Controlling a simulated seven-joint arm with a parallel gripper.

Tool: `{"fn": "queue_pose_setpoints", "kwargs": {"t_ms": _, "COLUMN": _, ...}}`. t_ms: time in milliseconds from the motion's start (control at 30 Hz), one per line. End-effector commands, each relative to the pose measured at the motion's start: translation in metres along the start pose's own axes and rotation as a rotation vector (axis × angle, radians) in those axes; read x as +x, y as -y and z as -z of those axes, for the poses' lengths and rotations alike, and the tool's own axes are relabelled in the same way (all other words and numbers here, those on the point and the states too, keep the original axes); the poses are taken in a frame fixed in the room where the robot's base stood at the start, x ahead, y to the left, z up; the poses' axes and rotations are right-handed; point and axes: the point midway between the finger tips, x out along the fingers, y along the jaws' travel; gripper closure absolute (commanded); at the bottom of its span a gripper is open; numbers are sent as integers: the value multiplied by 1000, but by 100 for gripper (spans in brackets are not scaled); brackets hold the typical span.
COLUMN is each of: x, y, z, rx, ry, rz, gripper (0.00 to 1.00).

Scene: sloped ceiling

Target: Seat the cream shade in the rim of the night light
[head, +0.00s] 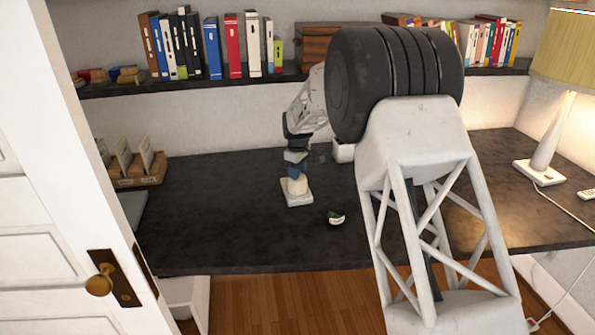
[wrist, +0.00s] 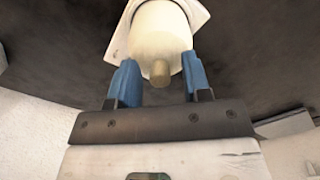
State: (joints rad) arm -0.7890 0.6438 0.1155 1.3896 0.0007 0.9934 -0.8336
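The cream shade (head: 299,186) stands over the white square base of the night light (head: 296,200) on the dark desk. In the wrist view the shade (wrist: 158,30) has a tan knob (wrist: 160,73) facing my gripper, and a corner of the white base (wrist: 201,13) shows behind it. My gripper (head: 297,173) is just above the shade. In the wrist view its blue fingers (wrist: 158,68) are apart, on either side of the knob, with gaps between.
A small dark green and white object (head: 336,217) lies right of the night light. A white box (head: 343,152) stands behind. A wooden holder (head: 140,178) is at the left, a lamp (head: 543,165) at the right. The desk's (head: 210,230) front left is clear.

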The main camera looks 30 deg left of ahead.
Motion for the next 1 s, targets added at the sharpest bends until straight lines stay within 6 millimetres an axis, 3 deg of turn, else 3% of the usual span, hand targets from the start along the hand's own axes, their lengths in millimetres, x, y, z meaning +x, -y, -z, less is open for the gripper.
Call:
{"fn": "queue_pose_setpoints", "kwargs": {"t_ms": 467, "x": -14, "y": 0, "z": 0, "rx": 0, "ry": -1, "rz": -1, "gripper": 55}}
{"fn": "queue_pose_setpoints", "kwargs": {"t_ms": 1000, "x": -93, "y": 0, "z": 0, "rx": 0, "ry": -1, "rz": -1, "gripper": 55}}
